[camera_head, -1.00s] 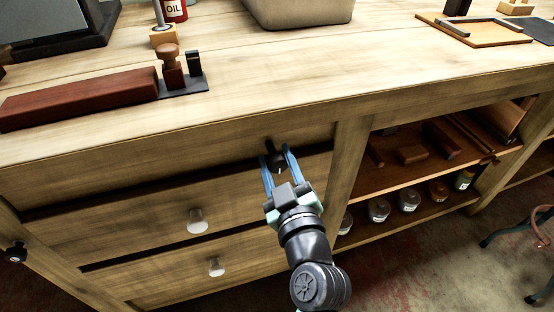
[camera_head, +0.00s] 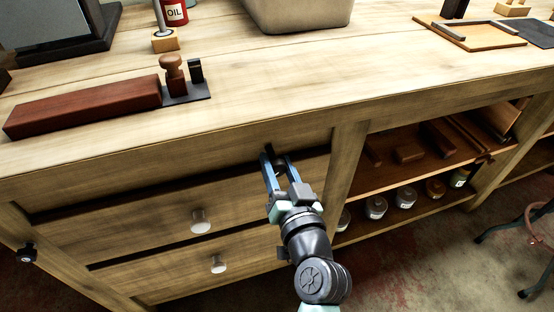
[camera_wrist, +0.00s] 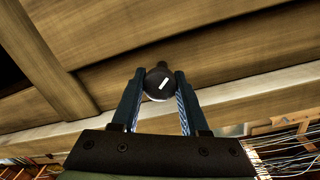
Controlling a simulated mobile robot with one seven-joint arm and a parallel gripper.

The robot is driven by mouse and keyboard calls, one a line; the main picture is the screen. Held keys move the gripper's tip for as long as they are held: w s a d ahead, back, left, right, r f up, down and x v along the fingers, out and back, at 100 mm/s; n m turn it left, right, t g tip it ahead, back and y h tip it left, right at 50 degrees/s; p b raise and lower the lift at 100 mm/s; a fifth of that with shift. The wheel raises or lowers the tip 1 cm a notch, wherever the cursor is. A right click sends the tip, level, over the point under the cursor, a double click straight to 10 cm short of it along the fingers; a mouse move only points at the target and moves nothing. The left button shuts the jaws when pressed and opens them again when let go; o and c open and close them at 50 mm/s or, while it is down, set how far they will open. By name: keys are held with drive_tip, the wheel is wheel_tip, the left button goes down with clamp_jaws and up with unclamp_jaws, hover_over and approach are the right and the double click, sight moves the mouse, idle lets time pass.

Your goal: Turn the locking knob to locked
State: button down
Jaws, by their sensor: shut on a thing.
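The locking knob (camera_wrist: 155,89) is a dark round knob with a short white mark, on the front of the wooden bench. In the wrist view the white mark slants, its upper end to the right. A small dark piece shows just above the knob. My gripper (camera_wrist: 160,76) is shut on the knob, one blue-padded finger on each side. In the head view my gripper (camera_head: 279,162) reaches up to the bench front from below, and its fingers mostly hide the knob.
Two drawers with pale knobs (camera_head: 200,221) are left of my gripper. An open shelf (camera_head: 385,180) with wood blocks and jars is to the right. A wooden plane-like tool (camera_head: 85,108) and a grey bin (camera_head: 298,12) stand on the benchtop. A stool (camera_head: 535,225) is at far right.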

drive_tip(key=m+p, duration=0.2)
drive_tip(key=m, duration=0.4)
drive_tip(key=shift+d, duration=0.1)
drive_tip(key=m+y+p, duration=0.1)
drive_tip(key=m+p, duration=0.1)
drive_tip(key=m, duration=0.3)
drive_tip(key=shift+g, duration=0.3)
drive_tip(key=m+p, duration=0.2)
drive_tip(key=m, duration=0.4)
drive_tip(key=shift+f+y+p, duration=0.1)
drive_tip(key=shift+y+p, duration=0.2)
drive_tip(key=shift+p, duration=0.1)
drive_tip(key=m+p, duration=0.2)
drive_tip(key=m, duration=0.3)
drive_tip(key=shift+f+m, duration=0.1)
drive_tip(key=shift+m, duration=0.6)
drive_tip(key=shift+c, duration=2.1)
unclamp_jaws()
drive_tip(key=shift+y, duration=0.3)
drive_tip(key=v, duration=1.3)
drive_tip(key=shift+f+p, duration=0.2)
drive_tip(key=shift+p, duration=0.15)
